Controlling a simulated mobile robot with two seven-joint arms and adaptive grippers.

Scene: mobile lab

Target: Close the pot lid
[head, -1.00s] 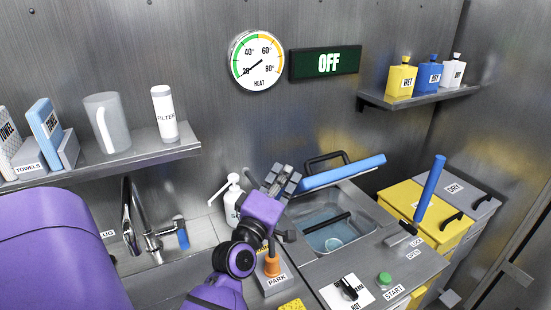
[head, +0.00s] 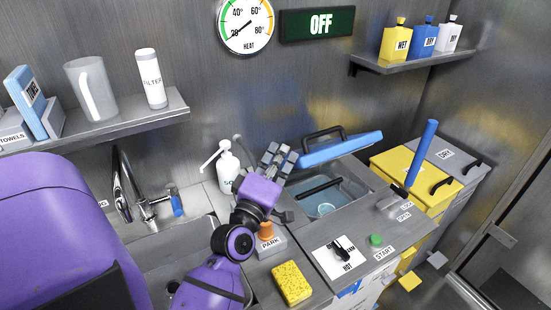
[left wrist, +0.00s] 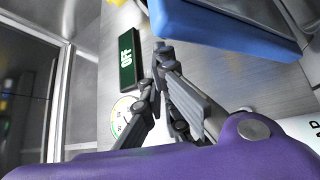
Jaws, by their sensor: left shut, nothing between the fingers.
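The pot (head: 343,204) is an open rectangular basin sunk in the counter, with bluish liquid inside. Its lid (head: 340,150) is a blue-edged panel with a dark handle (head: 325,137), standing raised at the back of the opening. My left gripper (head: 277,156) is just left of the lid's left end, fingers pointing up and back, shut and empty. In the left wrist view the left gripper (left wrist: 163,78) shows below the lid's blue side (left wrist: 228,32), with a gap visible between them there. Whether they touch cannot be told from the head view. My right gripper is out of view.
An orange-topped PARK post (head: 266,240) stands under my left wrist, with a yellow sponge (head: 292,283) in front. A soap bottle (head: 228,170) is left of the gripper. A blue lever (head: 422,153) rises right of the pot. The wall sign (head: 318,24) reads OFF.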

